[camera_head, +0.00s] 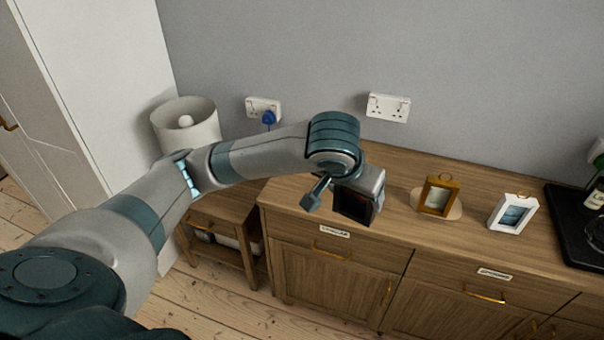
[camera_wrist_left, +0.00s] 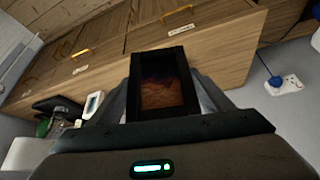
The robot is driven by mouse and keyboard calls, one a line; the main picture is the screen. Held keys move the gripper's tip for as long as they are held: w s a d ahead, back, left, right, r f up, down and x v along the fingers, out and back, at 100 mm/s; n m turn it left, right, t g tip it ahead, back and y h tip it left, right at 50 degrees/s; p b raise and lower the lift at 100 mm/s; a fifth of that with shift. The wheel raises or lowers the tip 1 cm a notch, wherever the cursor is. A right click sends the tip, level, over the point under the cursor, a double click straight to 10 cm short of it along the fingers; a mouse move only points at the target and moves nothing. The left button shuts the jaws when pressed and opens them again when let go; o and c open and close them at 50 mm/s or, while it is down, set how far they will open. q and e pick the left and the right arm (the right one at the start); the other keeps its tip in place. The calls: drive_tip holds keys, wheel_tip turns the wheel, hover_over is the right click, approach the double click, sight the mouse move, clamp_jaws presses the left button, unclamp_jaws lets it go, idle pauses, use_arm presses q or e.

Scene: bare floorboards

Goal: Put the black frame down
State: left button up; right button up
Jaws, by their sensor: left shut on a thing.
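The black frame (camera_head: 355,206) with a dark reddish picture is at the end of my left arm, in front of the left part of the wooden sideboard top (camera_head: 392,178). My left gripper (camera_head: 367,183) is shut on it. In the left wrist view the black frame (camera_wrist_left: 163,88) stands between the two fingers of the left gripper (camera_wrist_left: 165,100), its picture facing the camera. I cannot tell whether its lower edge touches the sideboard. My right gripper is not in view.
An orange-brown frame (camera_head: 438,196) on a pale oval base and a white frame (camera_head: 512,213) stand to the right on the sideboard. A black tray (camera_head: 572,228) with bottles is at the far right. A white lamp (camera_head: 186,124) stands on a small side table at left.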

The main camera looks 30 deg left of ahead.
use_arm(q)
drive_tip(key=w+a+r+n+y, duration=0.1)
drive_tip(key=w+a+r, duration=0.2)
drive_tip(key=w+r, duration=0.55)
drive_tip(key=w+a+r+n, duration=0.1)
drive_tip(key=w+a+r, duration=0.35)
drive_tip(key=w, duration=0.75)
drive_tip(key=w+a+f+n+b, duration=0.1)
drive_tip(key=w+a+f, duration=0.5)
drive_tip(key=a+f, duration=0.25)
wheel_tip(320, 180, down, 11)
drive_tip(key=shift+s+a, duration=0.4)
drive_tip(key=shift+s, duration=0.05)
